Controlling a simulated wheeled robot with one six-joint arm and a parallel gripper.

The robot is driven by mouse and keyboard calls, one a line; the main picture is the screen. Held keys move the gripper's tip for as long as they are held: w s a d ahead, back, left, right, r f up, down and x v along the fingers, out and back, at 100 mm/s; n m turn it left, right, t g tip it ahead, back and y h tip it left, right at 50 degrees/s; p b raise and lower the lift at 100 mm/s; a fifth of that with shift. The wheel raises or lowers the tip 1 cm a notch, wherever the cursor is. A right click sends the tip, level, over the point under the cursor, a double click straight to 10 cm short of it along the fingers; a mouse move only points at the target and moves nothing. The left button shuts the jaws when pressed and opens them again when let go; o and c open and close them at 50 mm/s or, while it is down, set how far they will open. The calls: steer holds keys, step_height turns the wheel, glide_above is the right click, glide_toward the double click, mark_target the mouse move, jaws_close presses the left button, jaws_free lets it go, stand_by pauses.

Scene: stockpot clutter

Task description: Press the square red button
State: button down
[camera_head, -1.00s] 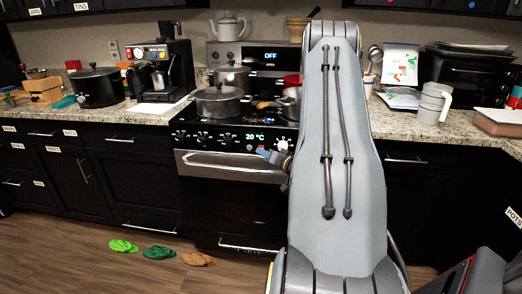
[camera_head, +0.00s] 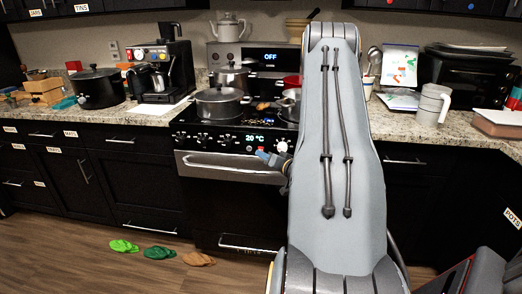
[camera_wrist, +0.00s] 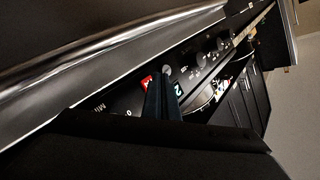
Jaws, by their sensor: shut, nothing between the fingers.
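The square red button (camera_wrist: 147,82) shows in the wrist view on the dark oven control panel, right beside my fingertips and partly hidden by them. My gripper (camera_wrist: 162,95) is shut and empty, with its fingers pointing at the panel. In the head view my gripper's blue tip (camera_head: 263,155) is at the front of the oven panel, just right of the lit temperature display (camera_head: 255,138). Whether the fingertips touch the button cannot be told.
The oven handle (camera_head: 220,167) runs below the panel. Knobs (camera_wrist: 201,61) line the panel. Pots (camera_head: 219,102) stand on the stove above. The coffee machine (camera_head: 160,65) is on the left counter. Several slippers (camera_head: 160,252) lie on the floor.

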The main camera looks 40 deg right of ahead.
steer(key=shift+a, duration=0.1)
steer(key=shift+s+a+p, duration=1.05)
steer(key=shift+s+a, duration=0.6)
steer(key=shift+a, duration=0.2)
steer(key=a+r+n+g, duration=0.2)
steer(key=a+g, duration=0.2)
steer(key=a, duration=0.5)
steer(key=a+r+n+g, duration=0.2)
steer(key=a+g, duration=0.2)
steer(key=a, duration=0.4)
steer(key=s+a+r+n+g, duration=0.2)
steer(key=s+a+g, duration=0.2)
steer(key=s+a, duration=0.6)
steer(key=s+a+r+n+g+y, duration=0.1)
steer(key=s+a+r+n+g, duration=0.1)
steer(key=s+a, duration=0.8)
steer(key=s+r+g, duration=0.1)
steer(key=s+g, duration=0.1)
steer(key=shift+s+a, duration=0.15)
steer(key=shift+s, duration=0.15)
